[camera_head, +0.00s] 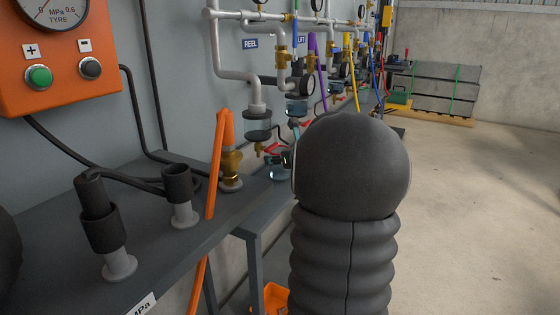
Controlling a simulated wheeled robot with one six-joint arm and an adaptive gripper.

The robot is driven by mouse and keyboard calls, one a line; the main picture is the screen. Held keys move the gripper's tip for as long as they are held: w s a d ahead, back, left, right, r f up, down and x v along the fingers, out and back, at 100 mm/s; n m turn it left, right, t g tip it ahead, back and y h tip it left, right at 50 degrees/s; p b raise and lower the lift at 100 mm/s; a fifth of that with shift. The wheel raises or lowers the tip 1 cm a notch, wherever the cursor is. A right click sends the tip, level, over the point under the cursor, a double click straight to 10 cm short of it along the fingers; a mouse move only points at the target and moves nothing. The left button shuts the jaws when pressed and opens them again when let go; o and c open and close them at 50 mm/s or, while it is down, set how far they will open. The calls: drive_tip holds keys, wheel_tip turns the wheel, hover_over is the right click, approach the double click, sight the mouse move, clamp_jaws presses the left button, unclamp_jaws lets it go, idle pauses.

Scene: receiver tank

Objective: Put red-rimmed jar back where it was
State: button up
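My dark, ribbed arm fills the centre right of the head view and hides most of what is behind it. A small dark part at the arm's left edge may belong to my gripper (288,158); its fingertips are hidden, so I cannot see whether it is open or holds anything. A small clear glass jar (279,173) shows just below that part, near the bench's back edge. Its rim is partly covered, and I cannot make out a red rim. Whether it stands on the bench or is held is unclear.
A dark bench (190,245) runs along the wall, carrying black-capped fittings (106,230) and a brass valve (231,165) with an orange hose. Clear filter bowls (257,127) and red levers (271,148) hang from grey pipes above. Open concrete floor (480,220) lies to the right.

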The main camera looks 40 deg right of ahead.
drive_tip(key=shift+f, duration=0.2)
drive_tip(key=o, duration=1.4)
drive_tip(key=shift+c, duration=0.2)
drive_tip(key=shift+r, duration=0.1)
drive_tip(key=shift+s+r, duration=0.1)
drive_tip(key=shift+r, duration=0.15)
drive_tip(key=p+v, duration=0.1)
drive_tip(key=v, duration=1)
drive_tip(key=shift+s, duration=0.35)
drive_tip(key=shift+r, duration=0.15)
